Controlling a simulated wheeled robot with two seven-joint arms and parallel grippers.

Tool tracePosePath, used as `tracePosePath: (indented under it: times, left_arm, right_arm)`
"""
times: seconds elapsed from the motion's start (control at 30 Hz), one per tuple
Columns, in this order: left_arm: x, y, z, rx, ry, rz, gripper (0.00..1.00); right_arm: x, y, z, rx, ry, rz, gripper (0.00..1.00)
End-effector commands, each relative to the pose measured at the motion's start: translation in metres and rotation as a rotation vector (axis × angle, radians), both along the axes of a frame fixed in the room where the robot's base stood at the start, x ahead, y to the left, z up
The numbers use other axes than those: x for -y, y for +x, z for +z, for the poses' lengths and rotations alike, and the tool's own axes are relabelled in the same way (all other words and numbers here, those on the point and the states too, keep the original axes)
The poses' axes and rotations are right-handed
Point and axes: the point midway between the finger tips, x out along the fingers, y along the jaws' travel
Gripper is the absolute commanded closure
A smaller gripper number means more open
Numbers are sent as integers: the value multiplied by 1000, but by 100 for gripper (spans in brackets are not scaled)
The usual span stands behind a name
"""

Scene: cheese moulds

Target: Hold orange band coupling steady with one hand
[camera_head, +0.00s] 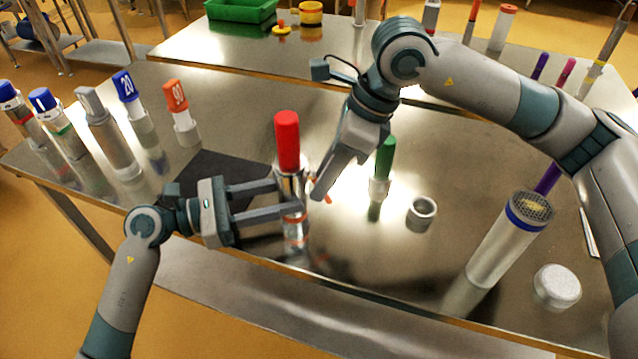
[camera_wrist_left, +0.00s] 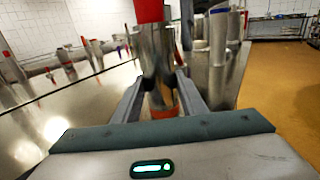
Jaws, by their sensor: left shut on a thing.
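The orange band coupling (camera_head: 295,222) is an upright shiny metal cylinder on the steel table, with an orange band low on it. A red cylindrical piece (camera_head: 287,140) stands on its top. My left gripper (camera_head: 289,197) comes in from the left and is shut on the coupling, one finger on each side. In the left wrist view the coupling (camera_wrist_left: 155,55) stands between the fingers, the orange band showing low between them. My right gripper (camera_head: 322,188) points down close to the right of the coupling. It shows edge-on, so its opening and any contact are unclear.
A green-topped piece (camera_head: 385,158), a metal ring (camera_head: 421,213), a large blue-banded cylinder (camera_head: 506,245) and a pale round cap (camera_head: 556,287) stand to the right. A dark mat (camera_head: 205,172) lies left. Several blue- and orange-topped pieces stand far left. The front table edge is close.

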Motion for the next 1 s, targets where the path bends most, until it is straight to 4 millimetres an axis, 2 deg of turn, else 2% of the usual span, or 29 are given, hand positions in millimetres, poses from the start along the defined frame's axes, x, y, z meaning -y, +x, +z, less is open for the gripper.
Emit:
tracePosePath:
  times: [0.2, 0.57, 0.6, 0.7, 1.0]
  left_arm:
    - [0, 0, 0, 0, 0, 1, 98]
    - [0, 0, 0, 0, 0, 1, 98]
    - [0, 0, 0, 0, 0, 1, 98]
    - [0, 0, 0, 0, 0, 1, 98]
    - [0, 0, 0, 0, 0, 1, 98]
  right_arm:
    - [-8, 0, -19, -2, 0, 1, 72]
    - [-10, 0, -23, 0, 0, 0, 72]
    - [-10, 0, -23, 0, 0, 0, 77]
    - [-10, 0, -23, 0, 0, 0, 100]
    - [-10, 0, -22, 0, 0, 0, 100]
